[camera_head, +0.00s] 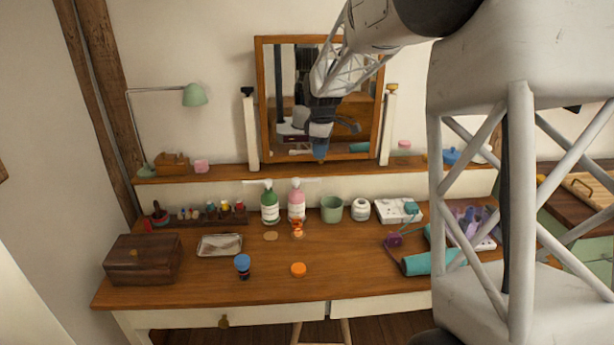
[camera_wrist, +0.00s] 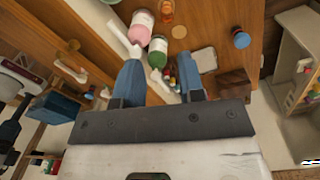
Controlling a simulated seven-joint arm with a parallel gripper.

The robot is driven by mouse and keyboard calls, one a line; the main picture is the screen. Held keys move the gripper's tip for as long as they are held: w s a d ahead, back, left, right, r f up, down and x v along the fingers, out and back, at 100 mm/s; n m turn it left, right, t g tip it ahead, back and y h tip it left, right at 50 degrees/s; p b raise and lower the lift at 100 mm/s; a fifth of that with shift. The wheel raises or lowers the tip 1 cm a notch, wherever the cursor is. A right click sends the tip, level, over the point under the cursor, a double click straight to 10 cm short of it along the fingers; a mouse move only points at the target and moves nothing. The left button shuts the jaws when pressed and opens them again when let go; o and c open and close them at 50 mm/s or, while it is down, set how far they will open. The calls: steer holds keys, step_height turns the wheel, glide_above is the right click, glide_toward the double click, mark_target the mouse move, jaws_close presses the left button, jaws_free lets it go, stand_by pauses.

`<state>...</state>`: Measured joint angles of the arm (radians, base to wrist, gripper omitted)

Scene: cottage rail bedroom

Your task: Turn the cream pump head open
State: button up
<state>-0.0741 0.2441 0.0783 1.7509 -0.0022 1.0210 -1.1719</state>
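A green bottle (camera_head: 269,210) and a pink bottle (camera_head: 296,208) stand upright side by side at the back of the desk. Each has a whitish pump head, one on the green bottle (camera_head: 267,184) and one on the pink bottle (camera_head: 296,183); I cannot tell which is the cream one. My gripper (camera_head: 319,155) hangs above and right of the bottles, in front of the mirror. In the wrist view, the fingers of my gripper (camera_wrist: 158,82) are apart and hold nothing. The pink bottle (camera_wrist: 143,26) and green bottle (camera_wrist: 157,52) appear beyond the fingertips.
A green cup (camera_head: 332,209) and white jar (camera_head: 361,210) stand right of the bottles. A small orange bottle (camera_head: 297,229) stands just in front. The mirror (camera_head: 262,95) and shelf (camera_head: 225,175) are behind. The front middle of the desk (camera_head: 330,285) is mostly clear.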

mark_target(308, 179)
steer(key=w+a+f+n, duration=0.1)
steer(key=w+f, duration=0.1)
steer(key=w, duration=0.2)
steer(key=w+a+f+n, duration=0.1)
steer(key=w+f, duration=0.2)
steer(key=w, duration=0.1)
steer(key=w+a+f+n, duration=0.1)
steer(key=w+f, duration=0.2)
steer(key=w, duration=0.1)
steer(key=shift+f+n+g, duration=0.25)
steer(key=shift+n+g, duration=0.05)
steer(key=shift+n, duration=0.1)
steer(key=shift+s, duration=0.1)
steer(key=shift+d, duration=0.1)
steer(key=shift+f, duration=3.9)
steer(key=shift+c, duration=0.4)
jaws_close()
